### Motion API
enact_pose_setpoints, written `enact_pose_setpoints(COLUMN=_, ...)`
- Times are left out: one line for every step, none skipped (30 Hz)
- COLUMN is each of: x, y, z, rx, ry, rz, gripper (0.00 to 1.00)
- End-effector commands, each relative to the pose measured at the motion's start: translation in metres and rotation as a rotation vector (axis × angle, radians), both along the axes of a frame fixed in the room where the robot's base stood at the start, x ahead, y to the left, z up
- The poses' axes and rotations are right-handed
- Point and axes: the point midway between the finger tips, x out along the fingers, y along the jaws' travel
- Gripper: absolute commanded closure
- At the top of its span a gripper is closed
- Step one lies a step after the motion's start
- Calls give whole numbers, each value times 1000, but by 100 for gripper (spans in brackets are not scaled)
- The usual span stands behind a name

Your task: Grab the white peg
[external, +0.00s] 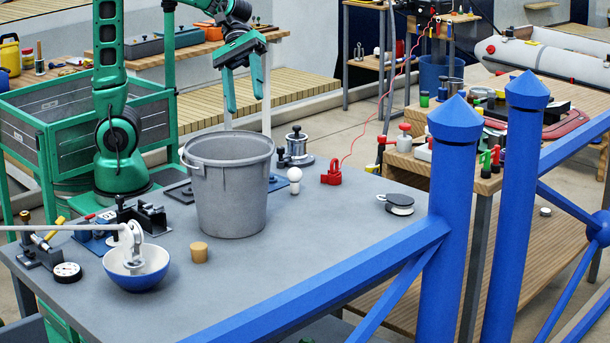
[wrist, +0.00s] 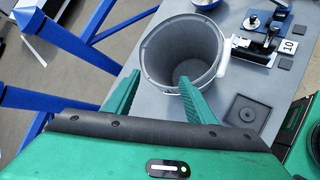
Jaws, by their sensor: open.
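A small white peg (external: 294,180) with a rounded top stands upright on the grey table (external: 330,222), just right of the grey bucket (external: 228,190). My gripper (external: 247,104) is open and empty, pointing down, well above the table near the bucket. The peg is lower and to the right of it in the external view. In the wrist view my gripper's two green fingers (wrist: 159,77) are spread with nothing between them, and the bucket lies beyond their tips. I cannot make out the peg in the wrist view.
The open bucket also shows in the wrist view (wrist: 150,60). A red padlock-like item (external: 332,174) and a white-and-black disc (external: 399,204) sit to the peg's right. A metal pot-like item (external: 296,145) is behind it. A blue railing (external: 340,268) borders the table's front right.

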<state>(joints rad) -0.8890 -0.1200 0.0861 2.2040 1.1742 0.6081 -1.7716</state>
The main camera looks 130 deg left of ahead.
Motion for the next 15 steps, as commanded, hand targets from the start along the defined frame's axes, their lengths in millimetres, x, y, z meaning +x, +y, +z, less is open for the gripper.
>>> enact_pose_setpoints(x=0, y=21, z=2, rx=-63, ry=-6, rz=86, gripper=50)
enact_pose_setpoints(x=0, y=30, z=4, rx=-100, ry=-10, rz=127, gripper=50)
enact_pose_setpoints(x=0, y=41, z=6, rx=-143, ry=-16, rz=177, gripper=50)
enact_pose_setpoints(x=0, y=48, z=8, rx=-173, ry=-21, rz=210, gripper=50)
enact_pose_setpoints(x=-1, y=55, z=10, rx=-201, ry=-24, rz=242, gripper=50)
enact_pose_setpoints(x=-2, y=63, z=12, rx=-236, ry=-31, rz=278, gripper=50)
enact_pose_setpoints(x=-2, y=69, z=14, rx=-258, ry=-34, rz=302, gripper=50)
enact_pose_setpoints(x=-3, y=75, z=15, rx=-280, ry=-39, rz=326, gripper=50)
enact_pose_setpoints(x=-4, y=82, z=17, rx=-309, ry=-44, rz=355, gripper=50)
enact_pose_setpoints(x=-5, y=87, z=18, rx=-328, ry=-47, rz=376, gripper=50)
enact_pose_setpoints(x=-6, y=92, z=19, rx=-348, ry=-53, rz=395, gripper=50)
enact_pose_setpoints(x=-8, y=98, z=21, rx=-374, ry=-57, rz=420, gripper=50)
enact_pose_setpoints(x=-9, y=103, z=23, rx=-391, ry=-62, rz=437, gripper=50)
enact_pose_setpoints(x=-10, y=107, z=24, rx=-409, ry=-66, rz=457, gripper=50)
enact_pose_setpoints(x=-12, y=113, z=25, rx=-432, ry=-71, rz=478, gripper=50)
